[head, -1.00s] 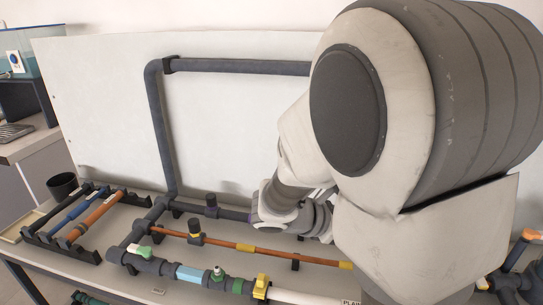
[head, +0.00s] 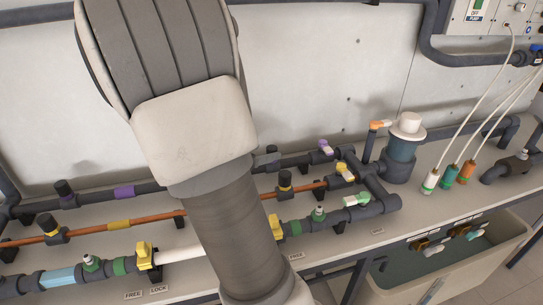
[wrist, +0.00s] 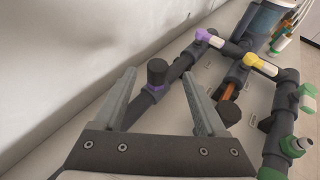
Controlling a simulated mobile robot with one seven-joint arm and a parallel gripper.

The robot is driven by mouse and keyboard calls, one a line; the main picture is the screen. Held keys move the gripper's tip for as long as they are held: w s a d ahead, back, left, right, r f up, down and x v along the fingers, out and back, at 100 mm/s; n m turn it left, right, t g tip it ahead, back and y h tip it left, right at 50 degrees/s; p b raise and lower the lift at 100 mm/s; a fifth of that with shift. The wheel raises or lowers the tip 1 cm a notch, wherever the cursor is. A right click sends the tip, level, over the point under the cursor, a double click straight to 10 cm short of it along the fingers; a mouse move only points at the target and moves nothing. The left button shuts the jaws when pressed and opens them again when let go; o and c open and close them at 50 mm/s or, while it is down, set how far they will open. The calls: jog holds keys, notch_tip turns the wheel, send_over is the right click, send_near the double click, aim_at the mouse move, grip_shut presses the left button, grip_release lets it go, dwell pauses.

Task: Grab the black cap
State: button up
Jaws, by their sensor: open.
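In the wrist view a black cap (wrist: 157,72) stands on the dark pipe with the purple band, seen between the two fingers of my gripper (wrist: 159,76). The fingers are open, with space on both sides of the cap, and nothing is held. A second black cap (wrist: 228,113) sits right of the right finger, near the orange pipe. In the head view my arm hides my gripper. Black caps show there on the back pipe (head: 65,190), on the orange pipe at left (head: 52,230), and on the orange pipe right of my arm (head: 285,180).
Coloured valves in purple (head: 325,147), yellow (head: 345,171) and green (head: 357,199) line the pipes. A cylinder with a white top (head: 404,140) stands at the right. White cables run to several coloured plugs (head: 450,175).

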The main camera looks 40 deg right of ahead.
aim_at(268, 151)
jog(key=b+x, duration=0.1)
jog(key=x, duration=0.1)
jog(key=b+x, duration=0.1)
jog(key=x, duration=0.2)
jog(key=shift+w+a+f, duration=0.15)
jog(key=shift+f, duration=0.1)
jog(key=shift+d, duration=0.2)
jog(key=shift+r, duration=0.1)
grip_shut()
